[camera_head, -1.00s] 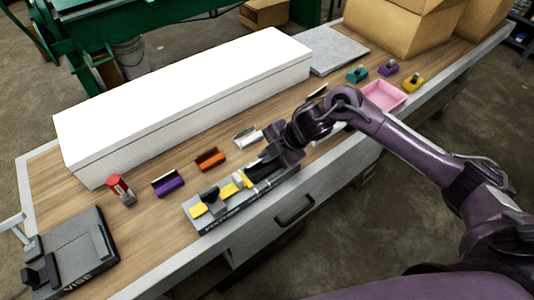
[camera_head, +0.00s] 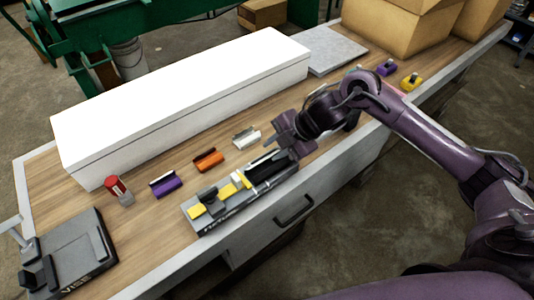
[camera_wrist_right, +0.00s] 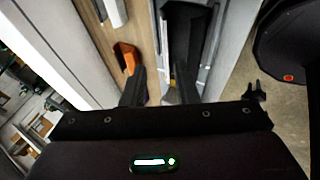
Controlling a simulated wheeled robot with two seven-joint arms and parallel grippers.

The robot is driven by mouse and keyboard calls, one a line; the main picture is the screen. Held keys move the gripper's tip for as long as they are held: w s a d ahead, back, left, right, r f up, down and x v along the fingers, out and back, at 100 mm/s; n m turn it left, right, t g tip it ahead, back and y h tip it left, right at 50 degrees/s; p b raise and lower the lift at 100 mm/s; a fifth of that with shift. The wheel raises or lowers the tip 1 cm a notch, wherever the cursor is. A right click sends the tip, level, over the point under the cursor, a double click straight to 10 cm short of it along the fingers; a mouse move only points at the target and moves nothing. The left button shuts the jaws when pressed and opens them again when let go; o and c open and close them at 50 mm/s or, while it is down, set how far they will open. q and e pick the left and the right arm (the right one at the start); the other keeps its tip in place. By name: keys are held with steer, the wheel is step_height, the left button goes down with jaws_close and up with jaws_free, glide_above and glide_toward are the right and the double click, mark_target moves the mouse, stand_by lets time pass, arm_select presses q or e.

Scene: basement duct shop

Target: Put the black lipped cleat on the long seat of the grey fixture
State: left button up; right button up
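The grey fixture (camera_head: 238,206) lies near the table's front edge, with yellow blocks on its left half. The black lipped cleat (camera_head: 266,171) lies along the long right-hand part of the fixture; its exact seating is hard to tell. It also shows as a dark strip in the right wrist view (camera_wrist_right: 184,35). My right gripper (camera_head: 277,143) is open, above and behind the fixture's right end. In the wrist view its two fingers (camera_wrist_right: 157,90) are apart with nothing held between them. My left gripper is not in view.
Purple (camera_head: 165,184), orange (camera_head: 209,160) and white (camera_head: 246,138) cleats lie in a row behind the fixture. A red-topped object (camera_head: 117,188) and the vise (camera_head: 70,250) are at left. A long white box (camera_head: 185,105) fills the back. My right arm covers the table's right part.

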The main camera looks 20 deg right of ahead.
steer(key=v, duration=0.7)
steer(key=shift+r, duration=0.15)
